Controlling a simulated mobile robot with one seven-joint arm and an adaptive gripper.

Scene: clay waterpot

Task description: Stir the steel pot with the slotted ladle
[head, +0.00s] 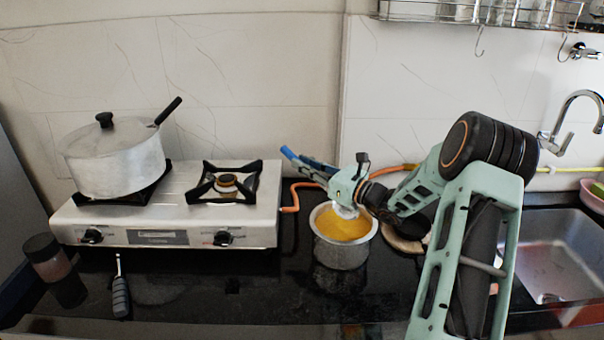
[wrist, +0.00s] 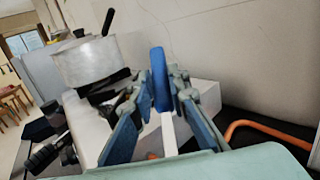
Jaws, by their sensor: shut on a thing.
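My gripper (head: 318,170) is above and left of the steel pot, its fingers pointing up and left. It is shut on the blue handle of the slotted ladle (head: 288,152). In the wrist view the blue handle (wrist: 160,80) stands between the two fingers, with a pale shaft below it. The small steel pot (head: 341,256) stands on the counter right of the stove and holds something orange-yellow. A whitish piece under my gripper is at the pot's far rim; I cannot tell whether it is the ladle's head. The ladle's slots are hidden.
A lidded pot (head: 118,168) stands on the left burner of the stove (head: 165,235); the right burner is bare. A dark-handled tool (head: 120,296) and a jar (head: 45,256) are at the front left. An orange hose (head: 290,198) runs behind the steel pot. A sink (head: 555,258) is right.

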